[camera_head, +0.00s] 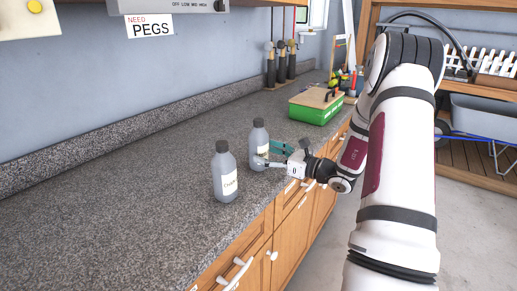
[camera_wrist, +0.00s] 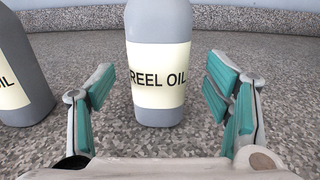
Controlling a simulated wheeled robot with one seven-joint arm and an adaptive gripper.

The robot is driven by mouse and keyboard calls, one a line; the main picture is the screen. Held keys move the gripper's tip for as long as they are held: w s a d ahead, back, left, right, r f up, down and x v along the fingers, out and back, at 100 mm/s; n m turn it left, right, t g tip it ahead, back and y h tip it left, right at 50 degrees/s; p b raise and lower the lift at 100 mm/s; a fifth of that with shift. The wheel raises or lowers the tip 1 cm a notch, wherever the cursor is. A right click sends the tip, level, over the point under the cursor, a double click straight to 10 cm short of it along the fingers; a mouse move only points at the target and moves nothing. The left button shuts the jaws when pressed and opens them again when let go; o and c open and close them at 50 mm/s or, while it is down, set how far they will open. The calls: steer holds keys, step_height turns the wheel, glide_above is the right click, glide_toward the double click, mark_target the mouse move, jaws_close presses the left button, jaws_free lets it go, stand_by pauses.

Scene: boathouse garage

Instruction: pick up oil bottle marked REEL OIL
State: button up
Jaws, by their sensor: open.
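The oil bottle marked REEL OIL (camera_wrist: 158,105) stands upright on the speckled counter, grey with a cream label, centred between my open fingers in the wrist view. In the head view it is the farther grey bottle (camera_head: 259,136) with a dark cap. My gripper (camera_wrist: 160,108) is open with teal finger pads, one on each side of the bottle, with visible gaps on both sides. In the head view my gripper (camera_head: 279,155) is at the bottle's right side; its fingers partly cover the lower bottle. I cannot tell how deep the bottle sits between the fingers.
A second, similar grey bottle (camera_head: 225,176) stands nearer on the counter; in the wrist view it is at the left (camera_wrist: 22,70), close to my left finger. A green box (camera_head: 316,108) sits farther back. The counter's left and front (camera_head: 110,225) are clear.

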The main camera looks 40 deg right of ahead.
mark_target(266, 151)
steer(key=x, duration=0.3)
steer(key=shift+w+a+r, duration=0.15)
steer(key=shift+w+r, duration=0.05)
steer(key=shift+w, duration=0.1)
steer(key=c, duration=1.5)
steer(key=shift+c, duration=0.2)
steer(key=shift+r, duration=0.15)
